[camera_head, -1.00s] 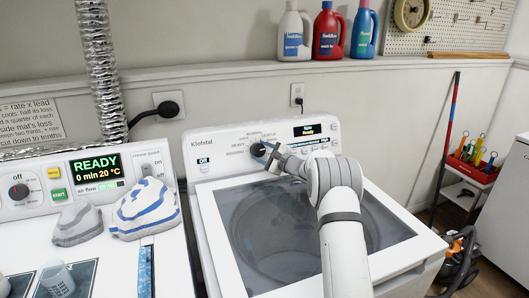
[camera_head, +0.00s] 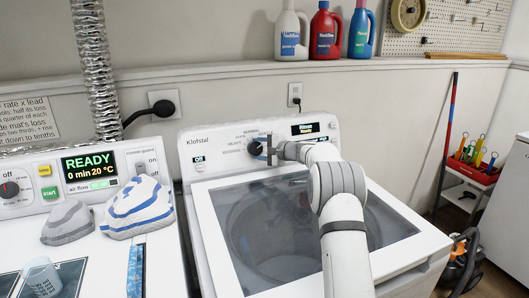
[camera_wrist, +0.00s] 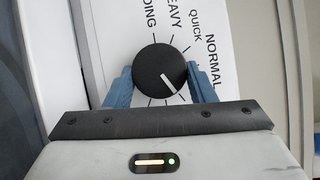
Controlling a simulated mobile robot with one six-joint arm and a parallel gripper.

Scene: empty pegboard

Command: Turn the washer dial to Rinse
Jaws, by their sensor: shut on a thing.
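The black round washer dial (camera_head: 254,147) is on the control panel of the white top-loading washer (camera_head: 208,225). In the wrist view the dial (camera_wrist: 156,70) fills the space between two blue fingers, one on each side. My gripper (camera_wrist: 160,82) is shut on the dial. The dial's white pointer line aims to the lower right in that view. Labels NORMAL, QUICK, HEAVY and part of another word show above the dial. The Rinse label cannot be made out. In the head view my gripper (camera_head: 264,149) reaches the dial from the right.
A lit display (camera_head: 304,128) is right of the dial, its text too small to read. A shelf with several bottles (camera_head: 326,32) runs above. The washer's glass lid (camera_head: 232,205) is closed.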

